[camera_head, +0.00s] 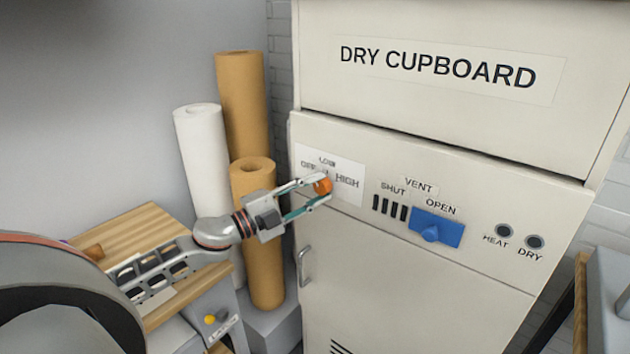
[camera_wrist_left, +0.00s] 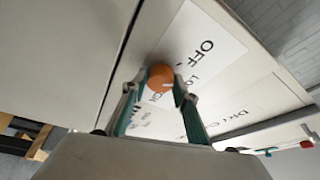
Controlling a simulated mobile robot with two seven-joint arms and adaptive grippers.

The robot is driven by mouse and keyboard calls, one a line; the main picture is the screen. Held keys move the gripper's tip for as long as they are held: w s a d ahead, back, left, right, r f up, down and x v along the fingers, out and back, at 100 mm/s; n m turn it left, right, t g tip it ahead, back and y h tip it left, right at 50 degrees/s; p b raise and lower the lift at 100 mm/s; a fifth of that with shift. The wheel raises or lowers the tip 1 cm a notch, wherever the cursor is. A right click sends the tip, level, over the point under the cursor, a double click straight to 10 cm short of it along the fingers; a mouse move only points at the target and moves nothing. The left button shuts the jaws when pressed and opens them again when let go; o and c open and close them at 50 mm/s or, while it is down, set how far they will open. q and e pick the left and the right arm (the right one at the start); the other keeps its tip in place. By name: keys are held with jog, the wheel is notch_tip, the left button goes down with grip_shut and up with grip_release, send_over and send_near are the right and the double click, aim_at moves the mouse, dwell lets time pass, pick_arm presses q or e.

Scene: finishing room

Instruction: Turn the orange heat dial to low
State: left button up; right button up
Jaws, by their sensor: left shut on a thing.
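The orange heat dial (camera_head: 323,186) sits on a white label plate (camera_head: 349,190) at the left of the cupboard's front panel. The label reads LOW above the dial and HIGH to its right; the OFF word at its left is partly covered. My left gripper (camera_head: 318,190) reaches in from the left and is shut on the dial. In the left wrist view the dial (camera_wrist_left: 160,77) sits between the two fingertips (camera_wrist_left: 162,85), with a pale mark on its face. Which word the dial points to cannot be told. My right gripper is not in view.
The cupboard (camera_head: 420,290) also carries a blue vent slider (camera_head: 437,227) and two dark round HEAT and DRY lamps (camera_head: 519,236). A door handle (camera_head: 305,266) is below the dial. Paper rolls (camera_head: 241,110) stand left of the cupboard, near a wooden-topped bench (camera_head: 140,228).

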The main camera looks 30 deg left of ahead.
pick_arm(q)
jog(key=shift+r+m+g+p, duration=0.3)
jog(key=shift+m+p, duration=0.1)
jog(key=shift+m, duration=0.2)
jog(key=shift+f+m+p, duration=0.1)
jog(key=shift+m+p, duration=0.2)
jog(key=shift+m, duration=0.1)
jog(key=shift+m+g+p, duration=0.3)
jog(key=shift+m+g, duration=0.1)
jog(key=shift+m, duration=0.8)
jog(key=shift+m+g, duration=0.4)
jog(key=shift+m, duration=0.3)
jog(key=shift+m+y, duration=0.3)
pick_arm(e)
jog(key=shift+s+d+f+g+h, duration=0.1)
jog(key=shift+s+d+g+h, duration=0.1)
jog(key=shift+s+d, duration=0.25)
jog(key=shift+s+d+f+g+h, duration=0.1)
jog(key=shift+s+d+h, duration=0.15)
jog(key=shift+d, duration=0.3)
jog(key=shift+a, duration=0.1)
pick_arm(q)
jog(key=o, duration=1.1)
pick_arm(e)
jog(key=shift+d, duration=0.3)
